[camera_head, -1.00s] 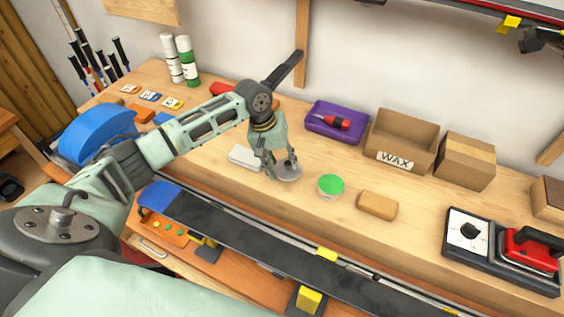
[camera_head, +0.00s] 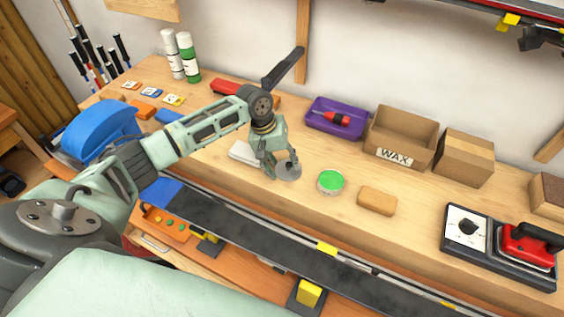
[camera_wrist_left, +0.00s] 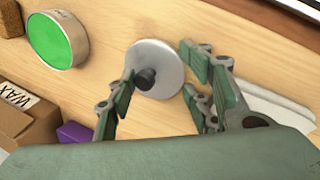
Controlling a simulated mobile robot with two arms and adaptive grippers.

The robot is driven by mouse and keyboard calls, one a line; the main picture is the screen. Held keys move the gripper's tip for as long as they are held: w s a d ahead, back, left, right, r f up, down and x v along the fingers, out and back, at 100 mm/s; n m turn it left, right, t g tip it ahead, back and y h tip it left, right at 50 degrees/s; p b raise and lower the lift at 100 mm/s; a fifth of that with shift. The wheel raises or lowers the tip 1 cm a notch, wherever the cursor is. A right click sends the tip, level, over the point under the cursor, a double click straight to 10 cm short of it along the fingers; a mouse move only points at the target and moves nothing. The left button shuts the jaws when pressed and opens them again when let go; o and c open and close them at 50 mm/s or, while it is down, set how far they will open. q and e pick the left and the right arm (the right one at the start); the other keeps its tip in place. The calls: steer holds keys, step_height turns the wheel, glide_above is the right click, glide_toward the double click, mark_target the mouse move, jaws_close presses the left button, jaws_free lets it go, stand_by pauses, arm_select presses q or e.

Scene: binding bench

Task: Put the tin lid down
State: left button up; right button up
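The tin lid (camera_head: 289,171) is a grey metal disc with a dark knob. It appears to lie flat on the wooden bench, left of the round tin (camera_head: 330,182) with its green contents. My left gripper (camera_head: 283,171) is right above the lid, pointing down. In the left wrist view, the fingers of my left gripper (camera_wrist_left: 160,82) are spread apart, with the lid (camera_wrist_left: 166,64) beyond their tips. The knob is nearer one finger, and a clear gap shows on the other side. The tin also shows in the left wrist view (camera_wrist_left: 55,40). My right gripper is out of view.
A white block (camera_head: 243,152) lies close left of my gripper. A tan block (camera_head: 377,200) lies right of the tin. Behind are a purple tray (camera_head: 322,128) and a box marked WAX (camera_head: 401,140). A long dark ski (camera_head: 260,232) runs along the front.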

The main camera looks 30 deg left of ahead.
arm_select(q)
steer(key=shift+o, duration=1.1)
steer(key=shift+f, duration=0.4)
steer(key=shift+r, duration=0.1)
steer(key=shift+r, duration=0.55)
steer(key=b+v, duration=0.2)
steer(key=v, duration=1)
steer(key=shift+r+b, duration=0.2)
steer(key=shift+b, duration=0.1)
steer(key=shift+w, duration=0.1)
steer(key=shift+f, duration=0.1)
